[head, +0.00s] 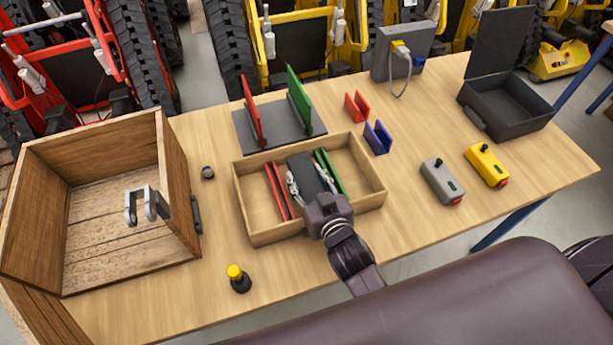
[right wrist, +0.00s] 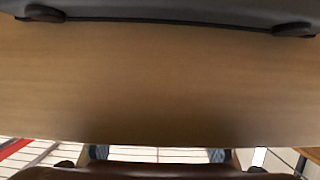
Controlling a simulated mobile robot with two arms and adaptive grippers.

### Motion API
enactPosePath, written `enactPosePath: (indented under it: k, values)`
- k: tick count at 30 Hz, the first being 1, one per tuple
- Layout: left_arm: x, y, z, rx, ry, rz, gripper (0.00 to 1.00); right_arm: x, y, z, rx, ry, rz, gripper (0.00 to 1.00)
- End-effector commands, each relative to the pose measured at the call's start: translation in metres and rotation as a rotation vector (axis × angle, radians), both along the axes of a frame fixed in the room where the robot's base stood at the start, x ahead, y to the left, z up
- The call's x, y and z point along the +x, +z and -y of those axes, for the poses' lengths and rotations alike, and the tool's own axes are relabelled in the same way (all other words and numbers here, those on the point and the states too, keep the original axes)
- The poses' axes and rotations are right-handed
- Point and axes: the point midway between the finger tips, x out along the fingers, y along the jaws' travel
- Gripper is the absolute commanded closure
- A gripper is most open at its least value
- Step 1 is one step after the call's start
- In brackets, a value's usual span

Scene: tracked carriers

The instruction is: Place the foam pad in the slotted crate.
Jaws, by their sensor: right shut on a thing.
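The slotted crate (head: 262,233) is a low wooden tray in the middle of the table, with a pair of red dividers (head: 279,190) and a pair of green dividers (head: 329,171) inside. The foam pad (head: 303,170) is a dark grey slab in or over the crate, between the red and green dividers. I cannot tell whether it touches the crate floor. My right gripper (head: 311,186) is shut on the pad, with a finger on each side. In the right wrist view the grey pad (right wrist: 165,12) spans the top edge. My left gripper is out of view.
A large wooden box (head: 110,235) holding a metal fork piece (head: 146,205) stands left. A grey base with red and green plates (head: 280,125) is behind the crate. A yellow-topped knob (head: 238,279) is in front; two handheld controllers and an open dark case (head: 507,108) are right.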

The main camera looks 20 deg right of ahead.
Motion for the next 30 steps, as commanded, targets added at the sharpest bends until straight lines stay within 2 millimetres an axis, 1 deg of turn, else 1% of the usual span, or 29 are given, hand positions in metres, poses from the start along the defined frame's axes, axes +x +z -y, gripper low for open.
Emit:
enactPosePath:
  k: [12,15,16,20,27,30]
  values:
    - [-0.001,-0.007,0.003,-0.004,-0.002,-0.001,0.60,0.000,-0.012,0.000,0.000,0.000,0.000,0.74]
    - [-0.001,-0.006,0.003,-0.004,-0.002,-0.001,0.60,0.000,-0.012,0.000,0.000,0.000,0.000,0.74]
    - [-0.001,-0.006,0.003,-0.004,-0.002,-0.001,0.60,0.000,-0.012,0.000,0.000,0.000,0.000,0.55]
    - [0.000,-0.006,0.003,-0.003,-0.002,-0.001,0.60,0.000,-0.012,0.000,0.000,0.000,0.000,0.41]
    - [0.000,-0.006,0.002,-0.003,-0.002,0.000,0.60,0.000,-0.012,0.000,0.000,0.000,0.000,0.40]
    - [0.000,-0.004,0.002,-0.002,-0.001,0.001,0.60,0.000,-0.008,0.000,-0.001,0.000,0.001,0.40]
